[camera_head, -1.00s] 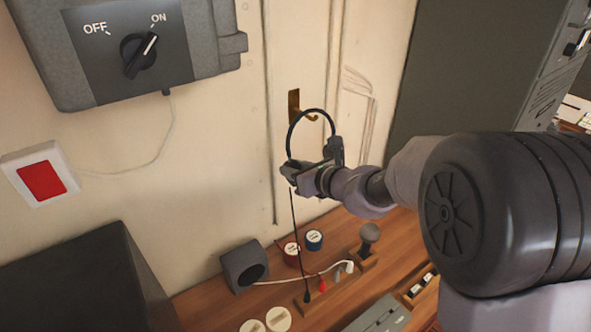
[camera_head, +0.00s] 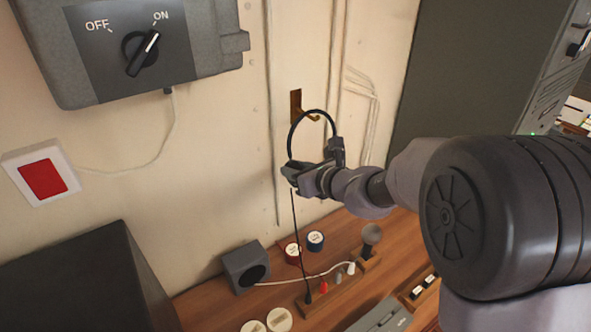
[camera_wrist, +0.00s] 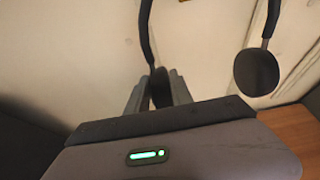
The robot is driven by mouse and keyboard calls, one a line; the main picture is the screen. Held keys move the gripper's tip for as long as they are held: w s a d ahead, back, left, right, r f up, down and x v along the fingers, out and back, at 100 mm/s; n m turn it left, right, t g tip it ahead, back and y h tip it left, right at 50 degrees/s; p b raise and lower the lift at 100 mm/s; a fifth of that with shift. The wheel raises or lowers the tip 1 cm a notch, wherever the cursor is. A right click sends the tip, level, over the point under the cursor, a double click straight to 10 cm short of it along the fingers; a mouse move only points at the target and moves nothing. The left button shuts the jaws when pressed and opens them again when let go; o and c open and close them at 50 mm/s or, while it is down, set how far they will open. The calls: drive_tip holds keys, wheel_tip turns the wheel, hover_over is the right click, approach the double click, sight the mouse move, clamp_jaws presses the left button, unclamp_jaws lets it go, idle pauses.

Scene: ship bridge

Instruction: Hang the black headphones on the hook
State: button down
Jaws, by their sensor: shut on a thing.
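My gripper (camera_head: 300,176) is shut on the black headphones (camera_head: 291,136) and holds them upright, band at the top, in front of the wall. The brass hook (camera_head: 296,107) is on the wall behind the top of the band. In the head view the band's arc overlaps the hook's tip; I cannot tell whether they touch. In the wrist view, one earcup is between my gripper's fingers (camera_wrist: 160,92), and the other earcup (camera_wrist: 257,72) hangs free at the right.
Below is a wooden desk (camera_head: 200,309) with a grey speaker (camera_head: 245,268), tape rolls (camera_head: 315,241) and a strip of coloured plugs (camera_head: 323,286). A grey switch box (camera_head: 215,45) and a red button (camera_head: 43,178) are on the wall at left. Pipes run beside the hook.

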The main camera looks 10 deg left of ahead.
idle(0.4)
drive_tip(key=c, duration=1)
unclamp_jaws()
drive_tip(key=shift+c, duration=0.2)
drive_tip(key=shift+d, duration=0.1)
drive_tip(key=s+d+b, duration=0.2)
drive_tip(key=s+d, duration=0.4)
drive_tip(key=shift+d, duration=0.3)
drive_tip(key=s+d+f+n+g+h+b, duration=0.1)
drive_tip(key=s+d+f+n+g+b, duration=0.15)
drive_tip(key=s+n+b, duration=0.4)
drive_tip(key=s+d+f+n+g+h+b, duration=0.1)
drive_tip(key=s+d+f+n+b, duration=0.25)
drive_tip(key=s+n, duration=0.65)
drive_tip(key=s+d+f+n+h+b, duration=0.5)
drive_tip(key=s+d, duration=0.5)
drive_tip(key=d, duration=0.2)
wheel_tip(320, 180, down, 2)
drive_tip(key=shift+s+f+h, duration=0.25)
drive_tip(key=shift+s+h, duration=0.1)
drive_tip(key=shift+h, duration=0.15)
